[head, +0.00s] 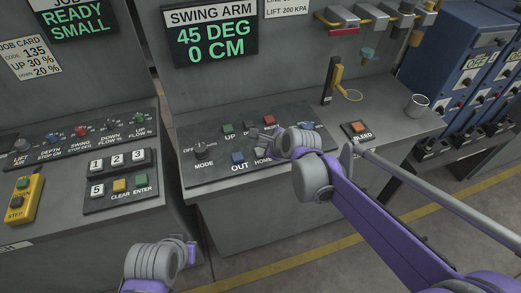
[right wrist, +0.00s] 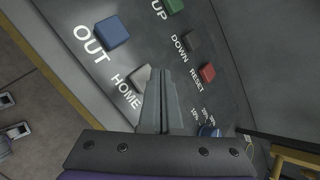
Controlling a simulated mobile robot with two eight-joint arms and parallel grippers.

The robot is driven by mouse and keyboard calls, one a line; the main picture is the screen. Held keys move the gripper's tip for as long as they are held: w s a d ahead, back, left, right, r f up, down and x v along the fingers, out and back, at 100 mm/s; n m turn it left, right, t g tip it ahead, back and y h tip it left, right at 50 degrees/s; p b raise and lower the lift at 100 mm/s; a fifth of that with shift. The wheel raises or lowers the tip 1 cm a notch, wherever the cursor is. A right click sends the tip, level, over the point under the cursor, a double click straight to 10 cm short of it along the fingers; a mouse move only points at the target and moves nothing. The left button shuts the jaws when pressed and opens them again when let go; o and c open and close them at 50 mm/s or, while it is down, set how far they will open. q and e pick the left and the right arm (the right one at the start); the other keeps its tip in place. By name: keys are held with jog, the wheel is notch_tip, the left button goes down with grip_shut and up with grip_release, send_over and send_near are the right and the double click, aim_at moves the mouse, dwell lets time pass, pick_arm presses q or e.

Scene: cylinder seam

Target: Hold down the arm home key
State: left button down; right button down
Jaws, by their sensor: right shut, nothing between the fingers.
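The home key (right wrist: 140,77) is a pale grey key beside the HOME label on the dark swing arm panel (head: 213,172). In the right wrist view the fingers of my right gripper (right wrist: 160,72) are shut and empty, their tips just beside or over this key and partly hiding it. I cannot tell whether they touch it. The swing arm display (head: 209,42) reads 45 DEG, 0 CM. My left arm shows at the bottom, but its fingers are not visible.
Near the home key are a blue OUT key (right wrist: 112,33), a green UP key (right wrist: 173,5), a dark DOWN key (right wrist: 191,40) and a red RESET key (right wrist: 207,73).

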jog(key=shift+f, duration=0.2)
jog(key=shift+f+b, duration=0.25)
jog(key=shift+b, duration=0.1)
jog(key=shift+f+b, duration=0.3)
jog(key=shift+f, duration=0.15)
dwell(7.0)
